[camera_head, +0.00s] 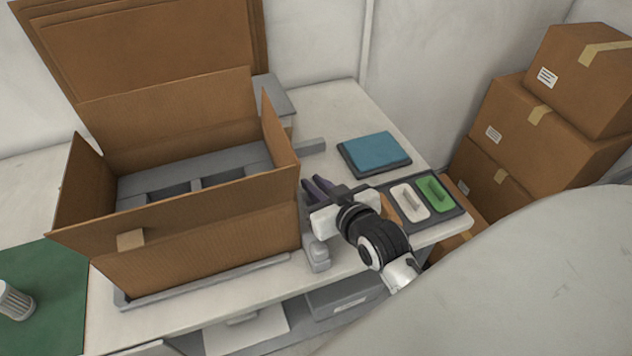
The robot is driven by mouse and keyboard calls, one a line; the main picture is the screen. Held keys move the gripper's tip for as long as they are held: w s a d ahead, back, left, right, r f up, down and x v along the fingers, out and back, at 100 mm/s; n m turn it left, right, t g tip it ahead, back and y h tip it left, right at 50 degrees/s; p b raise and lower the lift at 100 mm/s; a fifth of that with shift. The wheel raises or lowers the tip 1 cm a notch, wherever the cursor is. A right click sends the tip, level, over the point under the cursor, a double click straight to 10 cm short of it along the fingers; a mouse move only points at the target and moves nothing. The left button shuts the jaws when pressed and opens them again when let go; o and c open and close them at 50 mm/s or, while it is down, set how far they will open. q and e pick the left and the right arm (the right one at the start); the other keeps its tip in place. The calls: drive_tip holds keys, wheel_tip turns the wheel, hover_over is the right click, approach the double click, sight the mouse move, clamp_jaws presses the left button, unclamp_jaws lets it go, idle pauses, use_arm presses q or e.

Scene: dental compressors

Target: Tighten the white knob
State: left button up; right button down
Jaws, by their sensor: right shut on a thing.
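My right gripper (314,190) is at the right side of the open cardboard box (200,245), its dark purplish fingers pointing toward the box wall. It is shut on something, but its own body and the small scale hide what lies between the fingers. I cannot make out a white knob for certain. A small pale grey block with a rounded top (319,253) stands just below the gripper, near the box's front right corner, apart from the fingers. My left gripper is not in view.
The box has raised flaps and grey inserts. A blue pad (378,152) and a dark tray (462,212) with white and green pieces lie on the table's right. A ribbed white cylinder (14,302) stands on a green mat (60,290). Cardboard boxes (540,115) are stacked at right.

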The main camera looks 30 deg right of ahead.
drive_tip(key=shift+f, duration=0.1)
drive_tip(key=c, duration=1.8)
unclamp_jaws()
drive_tip(key=shift+o, duration=0.2)
wheel_tip(320, 180, up, 10)
